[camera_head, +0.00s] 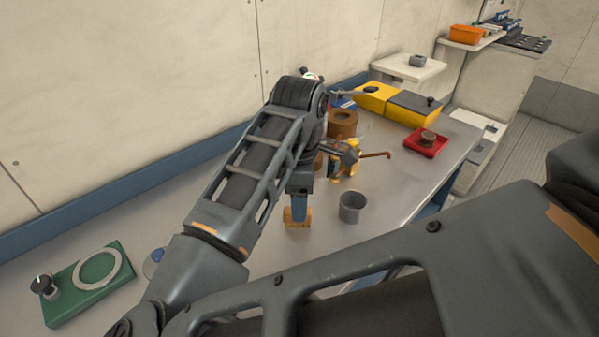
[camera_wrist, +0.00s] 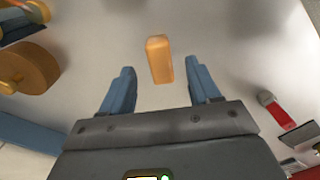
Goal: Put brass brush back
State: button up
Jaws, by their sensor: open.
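A small orange-tan block (camera_wrist: 160,58), perhaps the brass brush, lies on the grey bench; no bristles show. It also shows in the head view (camera_head: 297,223), under my gripper. My gripper (camera_head: 299,206) points down at the bench with its blue fingers above the block. In the wrist view my gripper (camera_wrist: 159,70) is open, with one finger on each side of the block and gaps on both sides. It holds nothing. I cannot tell how high the fingertips are above the bench.
A grey cup (camera_head: 352,208) stands right of my gripper. Behind are a brown cylinder (camera_head: 342,122), a yellow object with a copper rod (camera_head: 376,155), a red tray (camera_head: 416,146) and yellow boxes (camera_head: 374,96). A green board (camera_head: 88,298) lies front left. The bench front is partly hidden by my arm.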

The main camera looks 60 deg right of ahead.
notch_tip(320, 180, up, 8)
jog(key=b, duration=0.1)
jog(key=shift+r, duration=0.15)
